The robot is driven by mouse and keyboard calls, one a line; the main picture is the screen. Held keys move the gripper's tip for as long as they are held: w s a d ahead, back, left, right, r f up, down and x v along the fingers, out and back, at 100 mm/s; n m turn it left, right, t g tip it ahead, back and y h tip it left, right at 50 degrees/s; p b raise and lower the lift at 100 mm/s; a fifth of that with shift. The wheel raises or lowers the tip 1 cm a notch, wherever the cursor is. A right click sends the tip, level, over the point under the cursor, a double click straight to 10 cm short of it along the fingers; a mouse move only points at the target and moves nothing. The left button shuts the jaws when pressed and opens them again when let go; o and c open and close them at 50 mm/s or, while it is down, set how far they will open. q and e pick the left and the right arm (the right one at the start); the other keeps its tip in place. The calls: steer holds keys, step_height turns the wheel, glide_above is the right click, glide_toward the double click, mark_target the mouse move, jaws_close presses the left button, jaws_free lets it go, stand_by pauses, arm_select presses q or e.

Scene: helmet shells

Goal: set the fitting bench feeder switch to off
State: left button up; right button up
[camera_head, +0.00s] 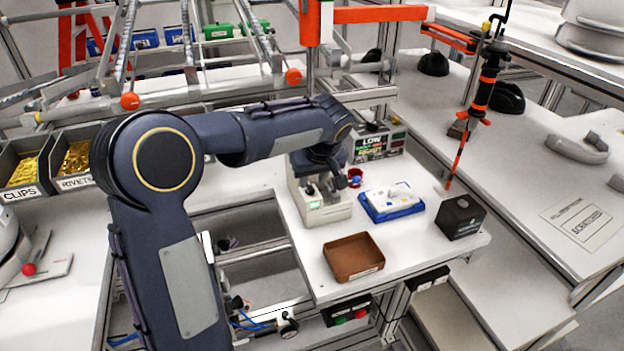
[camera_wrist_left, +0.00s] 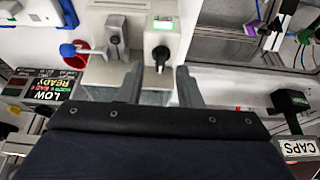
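The bench feeder (camera_head: 322,210) is a pale box at the left of the white fitting bench (camera_head: 425,245), with a green light on its front. In the left wrist view its switch is a black knob (camera_wrist_left: 160,54) on a pale plate, below a lit green display (camera_wrist_left: 162,24). A grey lever (camera_wrist_left: 115,35) is beside it. My left gripper (camera_wrist_left: 159,74) is open and empty; the knob lies just beyond the gap between its fingertips, apparently untouched. In the head view this gripper (camera_head: 330,178) is over the feeder, its fingers partly hidden. My right gripper is out of view.
Close by are a red cup with a blue ball (camera_head: 355,179), a status sign (camera_head: 378,145) reading LOW, a blue tray (camera_head: 377,215), a brown tray (camera_head: 371,270) and a black box (camera_head: 460,218). A driver (camera_head: 482,95) hangs at the right.

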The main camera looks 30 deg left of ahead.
mark_target(310, 189)
arm_select(q)
steer(key=shift+x, duration=1.25)
jaws_close()
